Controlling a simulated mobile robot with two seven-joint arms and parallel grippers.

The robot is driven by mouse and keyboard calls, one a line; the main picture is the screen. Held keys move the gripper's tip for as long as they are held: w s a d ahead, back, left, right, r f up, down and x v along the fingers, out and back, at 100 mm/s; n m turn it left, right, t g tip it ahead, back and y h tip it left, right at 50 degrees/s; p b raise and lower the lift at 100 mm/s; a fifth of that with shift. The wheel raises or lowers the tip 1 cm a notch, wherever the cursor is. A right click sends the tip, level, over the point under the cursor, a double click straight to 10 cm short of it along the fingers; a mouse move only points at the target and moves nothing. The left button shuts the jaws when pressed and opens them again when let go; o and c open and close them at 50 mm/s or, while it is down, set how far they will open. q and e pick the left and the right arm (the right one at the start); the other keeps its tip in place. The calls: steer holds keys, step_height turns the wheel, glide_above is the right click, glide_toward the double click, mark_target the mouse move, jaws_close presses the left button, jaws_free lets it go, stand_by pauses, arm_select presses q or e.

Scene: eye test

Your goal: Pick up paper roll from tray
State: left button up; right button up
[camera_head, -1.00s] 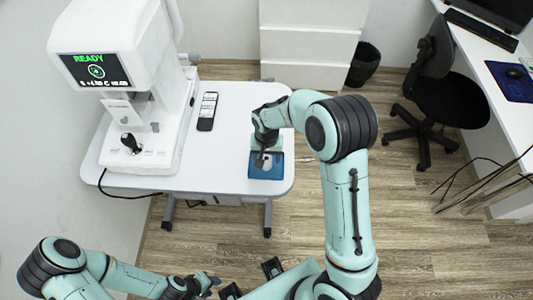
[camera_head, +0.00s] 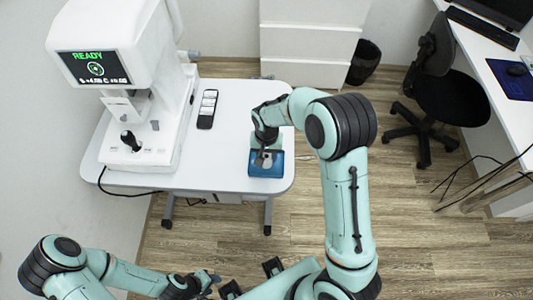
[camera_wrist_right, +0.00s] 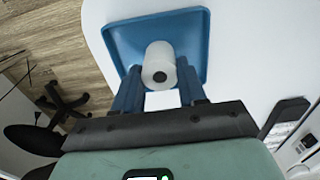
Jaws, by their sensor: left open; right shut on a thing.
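The white paper roll (camera_wrist_right: 157,57) with a dark core hole lies over the blue tray (camera_wrist_right: 194,38) in the right wrist view. My right gripper (camera_wrist_right: 160,84) has its blue fingers on both sides of the near end of the roll and is shut on it. I cannot tell whether the roll touches the tray floor. In the head view the tray (camera_head: 266,171) sits at the right front of the white table, and my right gripper (camera_head: 265,154) is above it, mostly hiding the roll. My left gripper (camera_head: 208,281) is open and empty, low in front of the table.
A white device (camera_head: 122,70) with a READY screen stands on the left of the white table (camera_head: 222,150). White drawers (camera_head: 310,45), a bin (camera_head: 364,64) and a black chair (camera_head: 447,95) stand beyond.

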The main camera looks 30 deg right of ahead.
mark_target(266, 156)
arm_select(q)
steer(key=shift+w+r+p, duration=0.45)
steer(key=shift+r+p, duration=0.05)
steer(key=shift+r, duration=0.15)
steer(key=shift+w+r+p, duration=0.45)
steer(key=shift+r, duration=0.15)
arm_select(e)
steer(key=shift+r, duration=2)
